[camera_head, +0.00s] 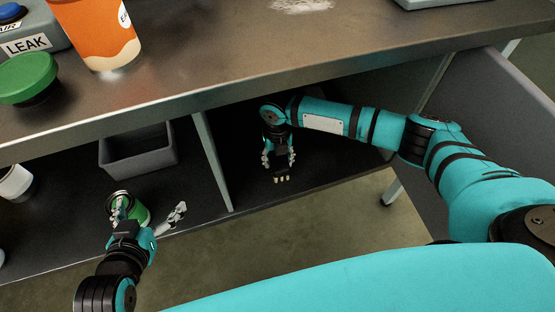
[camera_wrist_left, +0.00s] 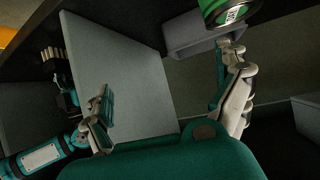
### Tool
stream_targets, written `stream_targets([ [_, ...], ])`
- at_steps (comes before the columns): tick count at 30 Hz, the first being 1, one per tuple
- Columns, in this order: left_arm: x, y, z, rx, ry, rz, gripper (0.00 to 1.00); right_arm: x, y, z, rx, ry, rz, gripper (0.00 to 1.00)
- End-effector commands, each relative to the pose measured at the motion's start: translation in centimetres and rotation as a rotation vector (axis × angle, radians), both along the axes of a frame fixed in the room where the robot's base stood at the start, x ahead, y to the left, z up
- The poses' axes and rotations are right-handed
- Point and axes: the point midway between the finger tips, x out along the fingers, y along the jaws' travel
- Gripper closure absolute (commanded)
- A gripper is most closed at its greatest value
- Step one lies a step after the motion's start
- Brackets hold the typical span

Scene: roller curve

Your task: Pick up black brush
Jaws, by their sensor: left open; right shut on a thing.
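My right gripper (camera_head: 278,155) points down inside the shelf compartment right of the divider. It is shut on a small dark thing with pale tips at its lower end, which looks like the black brush (camera_head: 281,174); the gripper hides most of it. My left gripper (camera_head: 149,209) is open in front of the lower shelf, left of the divider. Its fingers are spread near a green can (camera_head: 142,214). In the left wrist view the can (camera_wrist_left: 222,12) is at the top, beyond the right finger, and nothing is between the fingers.
A grey divider (camera_head: 212,160) separates the two compartments. A grey open bin (camera_head: 138,150) and a white cup-like container (camera_head: 16,182) stand on the left shelf. Above are an orange cup (camera_head: 97,30) and a green-topped object (camera_head: 27,78) on the worktop (camera_head: 215,65).

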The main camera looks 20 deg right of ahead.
Motion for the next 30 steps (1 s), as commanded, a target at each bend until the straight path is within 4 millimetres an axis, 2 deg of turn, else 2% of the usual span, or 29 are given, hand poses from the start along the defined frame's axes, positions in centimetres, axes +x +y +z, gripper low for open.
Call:
stream_targets([
  [7, -0.1, 0.0, 0.0, 0.002, 0.008, 0.0, 0.0, 0.1, 0.0, 0.4, 0.001, -0.001, 0.0, 0.89],
  [11, -1.5, 0.7, -1.2, 0.024, 0.104, 0.008, 0.0, 0.1, 0.0, 1.6, 0.002, -0.003, 0.001, 0.89],
  [21, -8.2, 3.0, -5.0, 0.108, 0.489, 0.037, 0.0, 0.1, 0.0, 6.6, 0.002, -0.003, 0.0, 0.89],
  [25, -10.5, 3.7, -5.7, 0.13, 0.6, 0.046, 0.0, 0.1, 0.0, 8.0, 0.002, -0.002, 0.0, 0.89],
  [30, -12.2, 4.2, -5.8, 0.145, 0.676, 0.052, 0.0, 0.1, 0.0, 9.8, 0.001, -0.001, 0.0, 0.89],
])
